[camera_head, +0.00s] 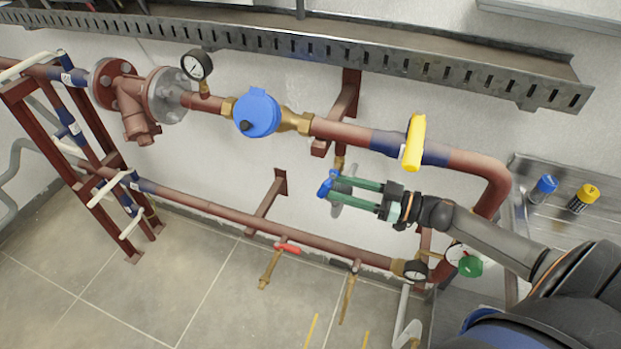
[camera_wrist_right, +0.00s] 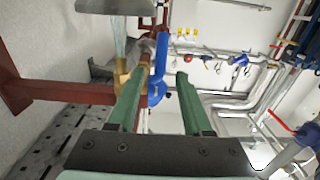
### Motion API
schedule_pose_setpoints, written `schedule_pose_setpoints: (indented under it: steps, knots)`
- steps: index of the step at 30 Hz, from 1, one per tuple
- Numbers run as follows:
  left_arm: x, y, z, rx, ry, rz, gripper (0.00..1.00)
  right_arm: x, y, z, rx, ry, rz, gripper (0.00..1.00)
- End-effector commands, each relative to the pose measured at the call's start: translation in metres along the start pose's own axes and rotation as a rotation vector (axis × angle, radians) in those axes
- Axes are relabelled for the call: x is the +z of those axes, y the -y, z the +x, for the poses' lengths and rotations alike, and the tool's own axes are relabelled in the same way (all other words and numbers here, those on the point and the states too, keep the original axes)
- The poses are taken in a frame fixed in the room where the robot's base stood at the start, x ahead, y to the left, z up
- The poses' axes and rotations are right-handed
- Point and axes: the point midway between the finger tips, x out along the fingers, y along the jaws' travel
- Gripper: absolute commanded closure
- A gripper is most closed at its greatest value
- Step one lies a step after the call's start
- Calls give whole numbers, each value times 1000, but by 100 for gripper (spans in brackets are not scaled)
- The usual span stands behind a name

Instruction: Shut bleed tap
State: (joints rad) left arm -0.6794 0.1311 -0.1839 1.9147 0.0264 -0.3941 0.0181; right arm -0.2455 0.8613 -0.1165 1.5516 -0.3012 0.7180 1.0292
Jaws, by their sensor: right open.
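A small brass tap with a blue handle (camera_head: 327,184) hangs on a short stub below the upper red pipe (camera_head: 345,133). In the right wrist view, the blue handle (camera_wrist_right: 158,82) stands between my finger ends, with the brass body (camera_wrist_right: 123,74) beside the left finger. My right gripper (camera_head: 334,190) has its two green fingers apart, reaching left to the tap. The right gripper (camera_wrist_right: 161,76) is open around the handle; whether a finger touches it I cannot tell. A pale translucent streak (camera_wrist_right: 118,38) shows near the tap. My left gripper is out of view.
A yellow handle (camera_head: 413,142) and a blue round meter (camera_head: 257,113) are on the upper pipe. A slotted cable tray (camera_head: 330,48) runs above. Below are a red-handled tap (camera_head: 288,248) and a green handwheel (camera_head: 470,266). Open floor (camera_head: 150,280) lies at left.

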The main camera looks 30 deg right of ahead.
Motion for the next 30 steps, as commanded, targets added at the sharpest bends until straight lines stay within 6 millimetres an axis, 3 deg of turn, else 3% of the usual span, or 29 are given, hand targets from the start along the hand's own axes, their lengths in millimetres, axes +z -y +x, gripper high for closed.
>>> schedule_pose_setpoints:
  steps: [6, 15, 26, 30]
  knots:
    - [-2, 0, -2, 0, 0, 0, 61, -2, 0, 40, 1, -4, -1, 50]
    - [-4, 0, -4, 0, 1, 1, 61, -1, 0, 74, 1, -1, 0, 50]
    - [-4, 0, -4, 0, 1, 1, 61, 0, 0, 80, 0, 1, 0, 50]
    - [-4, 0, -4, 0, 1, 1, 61, 0, 0, 79, 0, 1, 0, 62]
